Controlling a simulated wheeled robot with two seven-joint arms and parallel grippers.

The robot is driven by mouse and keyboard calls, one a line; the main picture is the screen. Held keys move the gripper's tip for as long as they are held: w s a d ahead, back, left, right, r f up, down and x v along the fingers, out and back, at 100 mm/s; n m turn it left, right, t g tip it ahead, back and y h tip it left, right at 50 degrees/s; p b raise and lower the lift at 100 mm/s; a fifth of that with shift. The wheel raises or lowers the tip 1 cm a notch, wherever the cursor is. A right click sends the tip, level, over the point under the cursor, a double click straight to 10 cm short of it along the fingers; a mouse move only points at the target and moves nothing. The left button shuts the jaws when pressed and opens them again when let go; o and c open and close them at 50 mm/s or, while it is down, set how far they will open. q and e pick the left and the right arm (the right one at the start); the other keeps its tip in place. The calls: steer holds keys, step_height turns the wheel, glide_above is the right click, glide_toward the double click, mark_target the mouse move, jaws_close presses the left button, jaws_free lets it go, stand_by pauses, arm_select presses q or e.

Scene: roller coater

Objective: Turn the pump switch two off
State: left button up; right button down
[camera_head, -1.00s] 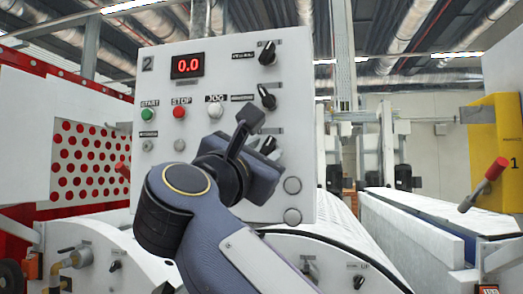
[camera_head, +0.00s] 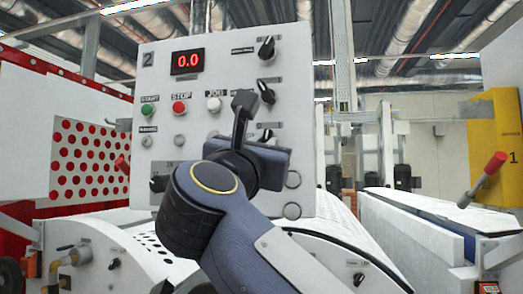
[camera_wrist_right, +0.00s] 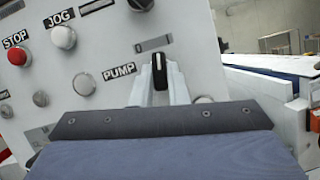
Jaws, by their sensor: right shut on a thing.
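The control panel (camera_head: 165,110) marked "2" stands in front of me. The pump switch (camera_wrist_right: 160,70) is a black rotary knob with a white line, to the right of the "PUMP" label (camera_wrist_right: 119,71). My right gripper (camera_wrist_right: 160,88) is shut on this knob, its pale fingers on either side. In the wrist view the knob's white line points nearly straight up while the panel looks tilted. In the head view my right gripper (camera_head: 262,165) hides much of the lower panel, and its fingertips are hidden. My left gripper is not in view.
Two more black knobs, the top one (camera_head: 265,47) and the middle one (camera_head: 266,90), sit above. A green START (camera_head: 147,112), red STOP (camera_head: 179,107) and white JOG button (camera_head: 214,104) lie to the left. A red-handled lever (camera_head: 490,170) is far right.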

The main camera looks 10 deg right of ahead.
steer(key=shift+s+d+r+n+t+y+p, duration=0.1)
steer(key=shift+n+t+y+p, duration=0.25)
steer(key=shift+n+y, duration=1.2)
steer(key=shift+w+d+f+n+t+y+p, duration=0.15)
steer(key=shift+n+y+p, duration=0.45)
steer(key=shift+n, duration=1.9)
steer(key=shift+s+d+r+n+t+y+p, duration=0.15)
steer(key=shift+n+t+y+p, duration=0.25)
steer(key=shift+n+y, duration=1.15)
steer(key=shift+n+h, duration=0.5)
steer(key=shift+n, duration=0.2)
steer(key=shift+a, duration=0.1)
steer(key=c, duration=1.4)
jaws_free()
steer(key=shift+c, duration=0.2)
